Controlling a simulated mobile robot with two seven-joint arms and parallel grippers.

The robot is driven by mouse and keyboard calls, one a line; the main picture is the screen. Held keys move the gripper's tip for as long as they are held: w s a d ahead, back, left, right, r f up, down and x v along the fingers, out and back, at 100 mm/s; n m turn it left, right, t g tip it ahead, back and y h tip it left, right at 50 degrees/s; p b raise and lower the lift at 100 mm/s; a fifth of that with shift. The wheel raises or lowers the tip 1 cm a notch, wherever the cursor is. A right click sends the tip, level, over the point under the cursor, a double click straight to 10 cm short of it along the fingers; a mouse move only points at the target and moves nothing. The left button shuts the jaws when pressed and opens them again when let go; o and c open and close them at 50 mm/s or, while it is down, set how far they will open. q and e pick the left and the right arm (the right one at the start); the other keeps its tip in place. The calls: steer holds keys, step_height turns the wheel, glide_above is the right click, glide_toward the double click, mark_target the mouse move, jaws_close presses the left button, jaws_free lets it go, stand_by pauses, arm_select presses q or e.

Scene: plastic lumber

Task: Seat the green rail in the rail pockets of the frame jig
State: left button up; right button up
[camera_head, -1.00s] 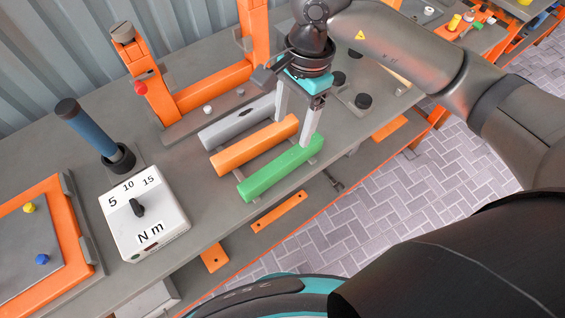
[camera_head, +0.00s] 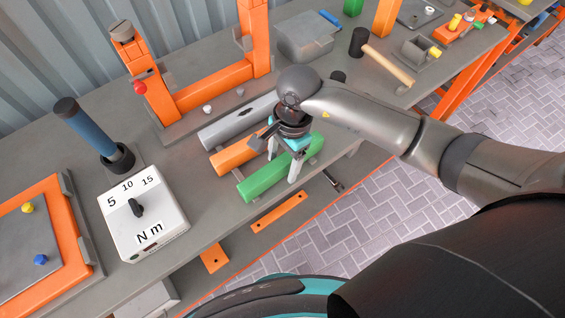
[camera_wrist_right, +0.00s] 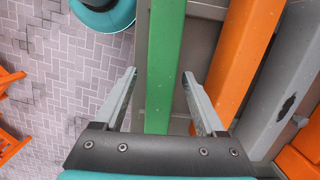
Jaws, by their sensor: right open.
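The green rail (camera_head: 262,180) lies at the front edge of the bench, beside an orange rail (camera_head: 234,158) and a grey rail (camera_head: 228,128). My right gripper (camera_head: 283,170) is open and low over the green rail. In the right wrist view the green rail (camera_wrist_right: 163,70) runs between the two spread fingers of the gripper (camera_wrist_right: 160,85); I see no contact. The frame jig (camera_head: 170,118) stands behind the rails, with orange uprights and an orange crosspiece. My left gripper is not in view.
A torque tester (camera_head: 143,215) and a blue-handled tool (camera_head: 88,132) stand to the left. An orange frame with a grey panel (camera_head: 30,240) lies at far left. A mallet (camera_head: 385,62) and a grey box (camera_head: 305,38) are at the back right.

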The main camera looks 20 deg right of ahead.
steer(key=shift+c, duration=0.3)
jaws_close()
stand_by(0.3)
